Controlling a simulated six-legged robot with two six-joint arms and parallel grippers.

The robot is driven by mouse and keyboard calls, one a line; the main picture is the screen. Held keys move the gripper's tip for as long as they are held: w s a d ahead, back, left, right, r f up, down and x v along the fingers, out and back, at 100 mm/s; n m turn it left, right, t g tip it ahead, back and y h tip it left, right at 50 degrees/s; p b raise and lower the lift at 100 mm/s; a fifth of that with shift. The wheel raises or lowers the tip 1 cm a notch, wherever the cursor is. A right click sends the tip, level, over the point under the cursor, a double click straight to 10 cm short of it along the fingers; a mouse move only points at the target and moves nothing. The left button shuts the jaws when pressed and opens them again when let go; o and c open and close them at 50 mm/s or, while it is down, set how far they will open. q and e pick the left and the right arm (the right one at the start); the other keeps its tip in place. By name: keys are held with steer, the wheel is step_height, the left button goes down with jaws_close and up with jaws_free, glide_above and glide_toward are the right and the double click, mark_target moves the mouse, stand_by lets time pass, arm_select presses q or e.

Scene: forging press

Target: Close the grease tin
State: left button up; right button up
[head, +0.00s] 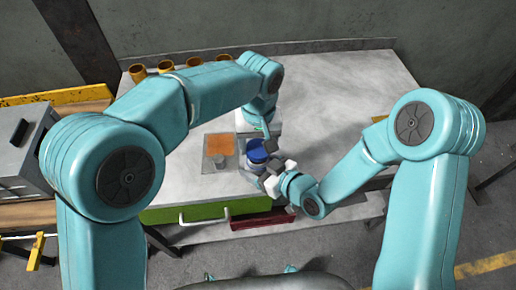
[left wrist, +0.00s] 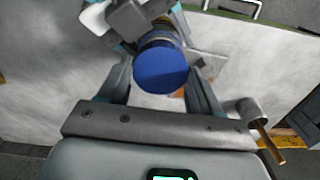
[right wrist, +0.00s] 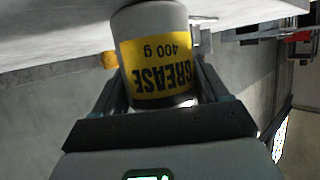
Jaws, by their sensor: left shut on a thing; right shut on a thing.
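The grease tin is pale with a yellow GREASE 400 g label (right wrist: 160,65); it stands upside down in the right wrist view, between the fingers of my right gripper (right wrist: 180,100). My right gripper (head: 273,172) is shut on the tin from the near right. The blue lid (head: 257,152) sits between the fingers of my left gripper, which is shut on it; the lid's round face (left wrist: 160,69) fills the middle of the left wrist view. Lid and tin are lined up, very close or touching; whether the lid is seated is hidden.
Several brass cups (head: 138,73) stand at the back. A green drawer front (head: 205,211) is below the near edge. The table's right side is clear.

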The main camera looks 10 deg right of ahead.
arm_select(q)
steer(key=shift+f, duration=0.1)
arm_select(e)
steer(key=shift+w, duration=0.1)
arm_select(q)
steer(key=shift+f, duration=0.85)
steer(key=shift+f, duration=0.55)
steer(key=o, duration=1.1)
arm_select(e)
jaws_close()
arm_select(q)
steer(key=shift+r, duration=2.3)
